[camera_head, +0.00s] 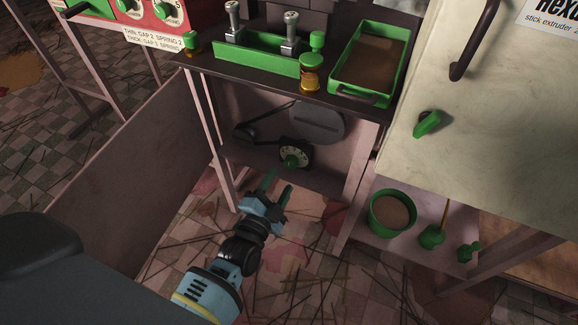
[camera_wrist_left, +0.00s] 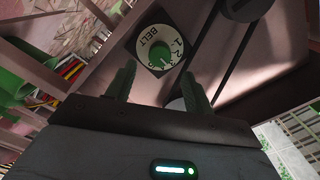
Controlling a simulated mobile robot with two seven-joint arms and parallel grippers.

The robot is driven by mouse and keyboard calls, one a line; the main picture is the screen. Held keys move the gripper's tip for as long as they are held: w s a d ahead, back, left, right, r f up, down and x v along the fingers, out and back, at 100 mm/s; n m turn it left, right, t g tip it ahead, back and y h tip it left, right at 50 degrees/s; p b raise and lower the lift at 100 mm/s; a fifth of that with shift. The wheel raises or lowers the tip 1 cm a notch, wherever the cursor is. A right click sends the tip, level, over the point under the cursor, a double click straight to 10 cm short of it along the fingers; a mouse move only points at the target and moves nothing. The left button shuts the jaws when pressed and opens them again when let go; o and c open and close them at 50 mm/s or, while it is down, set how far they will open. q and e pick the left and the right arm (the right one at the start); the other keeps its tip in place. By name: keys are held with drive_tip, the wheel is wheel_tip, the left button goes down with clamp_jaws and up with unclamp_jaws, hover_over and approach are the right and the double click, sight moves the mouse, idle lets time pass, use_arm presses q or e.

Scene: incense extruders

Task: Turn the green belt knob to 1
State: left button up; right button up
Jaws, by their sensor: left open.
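The green belt knob (camera_head: 290,162) sits at the middle of a round pale dial (camera_head: 297,151) low on the machine's frame, under the dark bench top. In the left wrist view the knob (camera_wrist_left: 158,62) and dial show with the word BELT and several numbers; which number the knob points at is too small to tell surely. My left gripper (camera_head: 278,184) is open and empty, just in front of and below the knob, apart from it. In the wrist view its two green fingers (camera_wrist_left: 161,82) stand either side of the dial's lower part. My right gripper is not in view.
Table legs (camera_head: 222,172) flank the opening. A green pot (camera_head: 392,212) stands on a low shelf at right. A wooden panel (camera_head: 130,150) stands at left.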

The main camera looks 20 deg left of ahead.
sight(289, 166)
use_arm(q)
drive_tip(key=w+b, duration=0.1)
drive_tip(key=w, duration=0.4)
drive_tip(key=shift+d+f, duration=0.1)
drive_tip(key=shift+f, duration=0.05)
drive_tip(key=shift+w+b, duration=0.45)
drive_tip(key=shift+w, duration=0.25)
drive_tip(key=shift+c, duration=0.3)
drive_tip(key=c, duration=0.7)
drive_tip(key=shift+c, duration=1.1)
